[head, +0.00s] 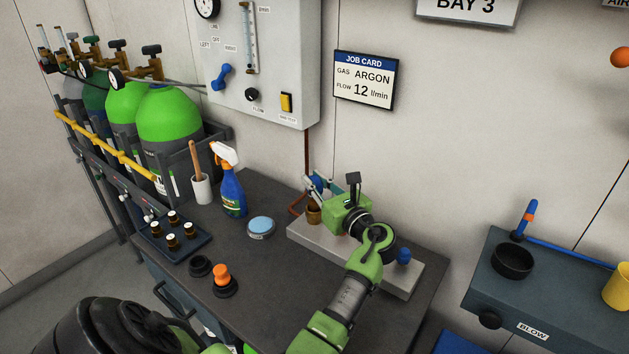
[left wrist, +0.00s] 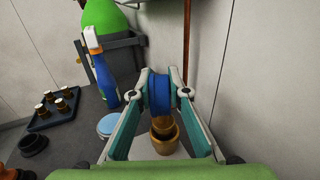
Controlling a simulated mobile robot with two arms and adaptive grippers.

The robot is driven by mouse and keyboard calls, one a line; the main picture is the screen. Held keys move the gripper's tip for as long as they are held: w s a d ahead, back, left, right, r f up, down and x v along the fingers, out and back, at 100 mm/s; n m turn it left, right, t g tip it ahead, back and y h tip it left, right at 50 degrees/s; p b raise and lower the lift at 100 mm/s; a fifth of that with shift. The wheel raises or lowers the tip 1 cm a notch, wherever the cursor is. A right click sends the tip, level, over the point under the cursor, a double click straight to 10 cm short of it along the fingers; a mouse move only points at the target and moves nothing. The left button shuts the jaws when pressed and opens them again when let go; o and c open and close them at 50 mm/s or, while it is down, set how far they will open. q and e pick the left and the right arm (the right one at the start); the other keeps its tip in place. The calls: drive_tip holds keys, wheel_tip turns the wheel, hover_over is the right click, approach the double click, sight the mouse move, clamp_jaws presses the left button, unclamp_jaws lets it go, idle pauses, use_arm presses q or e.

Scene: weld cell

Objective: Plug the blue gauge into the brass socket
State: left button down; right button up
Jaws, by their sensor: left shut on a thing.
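My left gripper (head: 316,185) is shut on the blue gauge (left wrist: 158,94), with a teal finger on each side of it in the left wrist view. In the head view the gauge (head: 319,182) is partly hidden by the gripper. The brass socket (left wrist: 166,138) is a round cup with a dark opening, just below the gauge. It also shows in the head view (head: 313,215), on the pale block (head: 341,257). The gauge's brass stem lines up with the opening; I cannot tell whether it has entered it. My right gripper is out of view.
A blue knob (head: 403,255) sits at the block's right end. A round blue-topped tin (head: 261,227) and a spray bottle (head: 231,186) stand left of the block. A tray of brass fittings (head: 174,235) lies farther left. The wall rises close behind.

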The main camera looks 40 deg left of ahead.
sight(320, 189)
use_arm(q)
drive_tip(key=shift+r, duration=0.1)
idle(0.3)
drive_tip(key=shift+p, duration=0.45)
drive_tip(key=shift+f+b, duration=0.3)
drive_tip(key=shift+f, duration=0.3)
drive_tip(key=c, duration=2.2)
unclamp_jaws()
drive_tip(key=shift+d, duration=0.1)
drive_tip(key=shift+p+v, duration=1.05)
drive_tip(key=shift+v, duration=1.45)
drive_tip(key=shift+p+v, duration=0.8)
drive_tip(key=shift+v, duration=2.2)
